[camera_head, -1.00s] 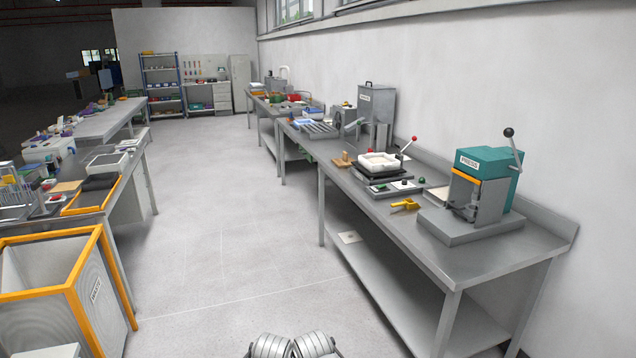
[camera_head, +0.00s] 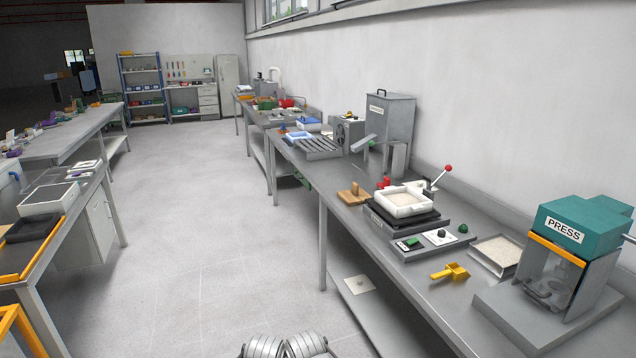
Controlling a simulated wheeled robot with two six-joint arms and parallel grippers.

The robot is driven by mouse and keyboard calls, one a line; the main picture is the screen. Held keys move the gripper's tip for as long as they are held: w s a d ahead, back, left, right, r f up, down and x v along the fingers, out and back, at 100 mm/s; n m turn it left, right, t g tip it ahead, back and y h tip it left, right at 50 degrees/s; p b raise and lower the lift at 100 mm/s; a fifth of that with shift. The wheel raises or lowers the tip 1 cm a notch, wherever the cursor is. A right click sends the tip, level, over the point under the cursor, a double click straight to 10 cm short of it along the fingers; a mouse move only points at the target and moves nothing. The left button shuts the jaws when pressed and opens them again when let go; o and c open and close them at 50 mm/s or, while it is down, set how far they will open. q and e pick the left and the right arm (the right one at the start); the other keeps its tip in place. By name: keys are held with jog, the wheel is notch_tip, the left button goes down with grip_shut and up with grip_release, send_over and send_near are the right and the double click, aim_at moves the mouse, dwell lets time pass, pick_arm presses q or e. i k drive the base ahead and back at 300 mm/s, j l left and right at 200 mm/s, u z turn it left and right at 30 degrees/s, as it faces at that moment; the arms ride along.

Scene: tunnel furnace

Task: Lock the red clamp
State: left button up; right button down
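A small red part (camera_head: 383,183) shows at the back left corner of a white square frame (camera_head: 404,203) on the right-hand bench. It may be the red clamp, but it is too small to tell whether it is open or locked. The white frame holds pale granular material and sits on a dark base. A lever with a red ball knob (camera_head: 447,168) rises at its right. Neither of my grippers is in view; only grey ribbed parts of my own body show at the bottom edge.
The steel bench (camera_head: 352,222) runs along the right wall. A teal press (camera_head: 575,235), a yellow scoop (camera_head: 450,272), a shallow tray (camera_head: 497,255) and a control panel (camera_head: 434,243) stand near the frame. The floor aisle (camera_head: 205,230) on the left is clear.

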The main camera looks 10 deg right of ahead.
aim_at(448, 168)
jog(key=i, duration=2.55)
jog(key=z, duration=1.8)
